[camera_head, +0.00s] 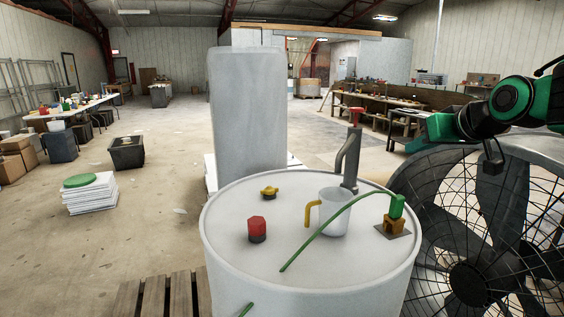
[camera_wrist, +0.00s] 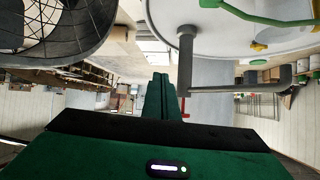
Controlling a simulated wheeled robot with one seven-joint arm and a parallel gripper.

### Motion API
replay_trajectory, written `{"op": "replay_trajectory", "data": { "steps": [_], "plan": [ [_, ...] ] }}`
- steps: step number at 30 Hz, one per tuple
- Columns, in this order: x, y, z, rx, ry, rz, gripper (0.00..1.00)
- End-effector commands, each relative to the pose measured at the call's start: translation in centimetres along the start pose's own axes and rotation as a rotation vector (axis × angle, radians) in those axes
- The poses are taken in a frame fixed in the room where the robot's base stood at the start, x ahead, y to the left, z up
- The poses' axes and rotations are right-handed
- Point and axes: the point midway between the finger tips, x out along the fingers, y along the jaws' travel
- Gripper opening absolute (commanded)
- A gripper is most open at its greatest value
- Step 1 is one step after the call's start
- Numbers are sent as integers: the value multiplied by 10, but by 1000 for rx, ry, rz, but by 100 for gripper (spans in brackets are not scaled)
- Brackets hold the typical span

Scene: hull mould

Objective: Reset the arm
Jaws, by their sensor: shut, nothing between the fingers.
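My gripper (camera_wrist: 161,82) is shut and empty, its two green fingers together in the wrist view. In the head view, my green and black arm comes in from the right, and my gripper (camera_head: 436,127) hangs in the air above the fan and to the right of the drum. It touches nothing that I can see. The white drum (camera_head: 240,262) stands in front, carrying a white mug (camera_head: 333,214) with a yellow handle, a red-topped knob (camera_head: 257,228), a yellow knob (camera_head: 269,192), a grey tap (camera_head: 349,158) with a red handle, and a green hose (camera_head: 330,222).
A large caged fan (camera_head: 480,225) stands close under my arm at the right; it also shows in the wrist view (camera_wrist: 50,30). A tall pale block (camera_head: 247,115) stands behind the drum. A workbench (camera_head: 375,112) is at the back right. The floor at left is mostly open.

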Motion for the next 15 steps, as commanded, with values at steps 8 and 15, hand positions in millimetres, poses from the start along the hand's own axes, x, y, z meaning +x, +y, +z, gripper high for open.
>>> {"op": "replay_trajectory", "data": {
  "steps": [8, 15],
  "plan": [
    [-40, 52, 173, 217, -403, 180, 0],
    [-106, 60, 308, 429, -733, 305, 0]
  ]
}}
